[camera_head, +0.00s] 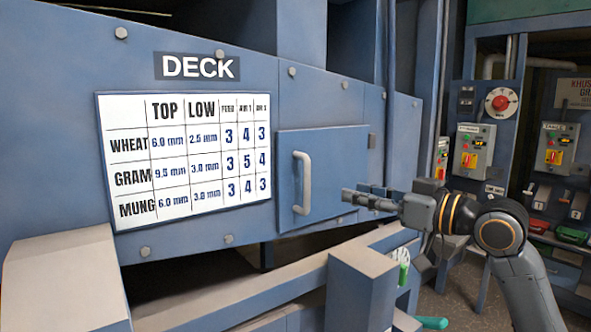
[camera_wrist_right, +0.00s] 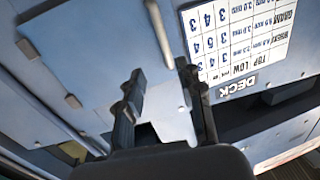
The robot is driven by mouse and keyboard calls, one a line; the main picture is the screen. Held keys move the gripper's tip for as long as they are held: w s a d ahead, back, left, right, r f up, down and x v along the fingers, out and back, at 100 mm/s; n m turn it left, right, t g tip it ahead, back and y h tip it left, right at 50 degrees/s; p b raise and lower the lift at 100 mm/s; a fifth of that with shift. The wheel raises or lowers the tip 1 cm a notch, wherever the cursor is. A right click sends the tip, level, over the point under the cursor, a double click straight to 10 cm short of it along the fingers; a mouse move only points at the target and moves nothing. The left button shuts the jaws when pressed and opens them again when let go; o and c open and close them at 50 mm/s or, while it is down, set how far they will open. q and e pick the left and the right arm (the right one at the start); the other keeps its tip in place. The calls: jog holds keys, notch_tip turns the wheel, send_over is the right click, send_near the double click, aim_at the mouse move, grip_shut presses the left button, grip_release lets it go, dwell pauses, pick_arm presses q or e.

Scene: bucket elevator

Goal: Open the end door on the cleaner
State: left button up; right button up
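The end door (camera_head: 335,165) is a blue square panel on the side of the blue cleaner (camera_head: 60,80), and it looks shut. It carries a pale vertical bar handle (camera_head: 302,183) near its left edge, and a small hinge-like piece shows at its right edge. My right gripper (camera_head: 352,196) is in front of the door, to the right of the handle, with its fingers pointing left towards it. In the right wrist view my right gripper (camera_wrist_right: 162,72) is open and empty, with the handle (camera_wrist_right: 160,32) ahead, beyond the fingertips. My left gripper is out of view.
A white settings chart (camera_head: 185,155) under a DECK sign is left of the door. A blue frame beam with a post (camera_head: 360,285) runs below the door. Electrical control boxes (camera_head: 472,150) stand at the right. A green-handled item (camera_head: 428,322) lies low near the post.

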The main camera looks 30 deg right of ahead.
jog(key=p, duration=0.7)
send_over(306, 206)
jog(key=shift+d+r, duration=0.35)
jog(key=shift+r, duration=0.1)
jog(key=shift+w+a+f, duration=0.1)
jog(key=shift+w, duration=0.25)
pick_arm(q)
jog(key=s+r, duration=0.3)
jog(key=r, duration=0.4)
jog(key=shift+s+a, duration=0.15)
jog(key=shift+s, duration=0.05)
pick_arm(e)
grip_shut()
